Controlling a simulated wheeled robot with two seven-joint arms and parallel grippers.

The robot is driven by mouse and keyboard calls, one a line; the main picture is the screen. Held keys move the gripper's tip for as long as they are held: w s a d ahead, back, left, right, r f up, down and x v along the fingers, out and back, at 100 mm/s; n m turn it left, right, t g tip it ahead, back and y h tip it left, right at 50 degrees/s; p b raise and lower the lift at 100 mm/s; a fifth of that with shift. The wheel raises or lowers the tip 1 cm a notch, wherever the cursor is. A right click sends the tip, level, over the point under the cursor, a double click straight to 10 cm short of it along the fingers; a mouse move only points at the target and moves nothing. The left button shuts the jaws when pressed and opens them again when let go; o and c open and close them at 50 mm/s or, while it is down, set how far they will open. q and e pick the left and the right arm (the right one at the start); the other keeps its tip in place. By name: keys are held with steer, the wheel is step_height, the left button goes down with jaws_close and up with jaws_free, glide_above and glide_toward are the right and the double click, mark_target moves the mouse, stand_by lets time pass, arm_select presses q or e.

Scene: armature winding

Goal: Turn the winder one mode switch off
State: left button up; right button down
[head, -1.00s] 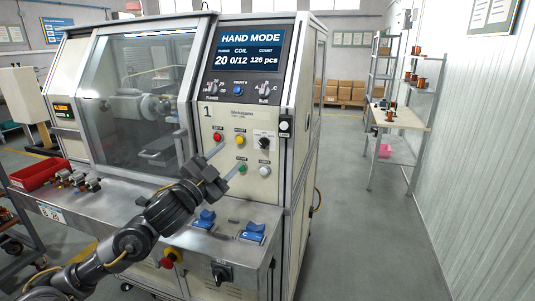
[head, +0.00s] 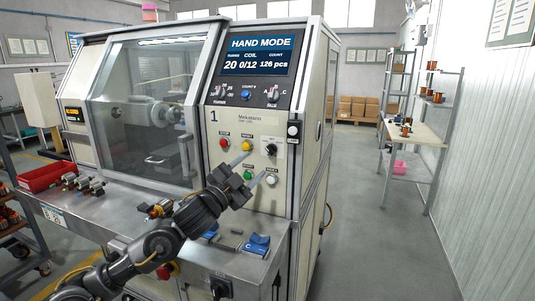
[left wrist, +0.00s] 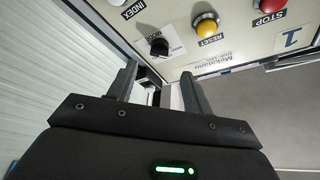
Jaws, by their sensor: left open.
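The winder marked 1 (head: 228,117) stands ahead with its screen reading HAND MODE. Its mode switch (head: 270,149) is a black rotary knob on a white plate, right of the yellow reset button (head: 246,145). In the left wrist view the knob (left wrist: 158,46) shows just beyond the fingertips, roughly between them in the picture. My left gripper (head: 257,165) is open and empty in front of the panel, its fingertips just below the knob in the head view. I cannot tell the exact gap. The knob's set position is too small to read. My right gripper is not in view.
Red (head: 224,143), green (head: 248,176) and white index (head: 271,180) buttons surround the switch closely. A steel ledge below carries a red tray (head: 48,175), small armatures (head: 84,183) and blue fixtures (head: 257,244). The aisle at right is free before a shelf (head: 421,135).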

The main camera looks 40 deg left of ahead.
mark_target(269, 152)
arm_select(q)
steer(key=p+x, duration=0.1)
steer(key=x, duration=0.4)
steer(key=shift+w+d+r+p, duration=0.1)
steer(key=shift+w+r+p, duration=0.15)
steer(key=shift+w+p, duration=0.1)
steer(key=shift+w, duration=0.8)
steer(key=c, duration=0.9)
steer(key=shift+s, duration=0.1)
steer(key=shift+c, duration=0.3)
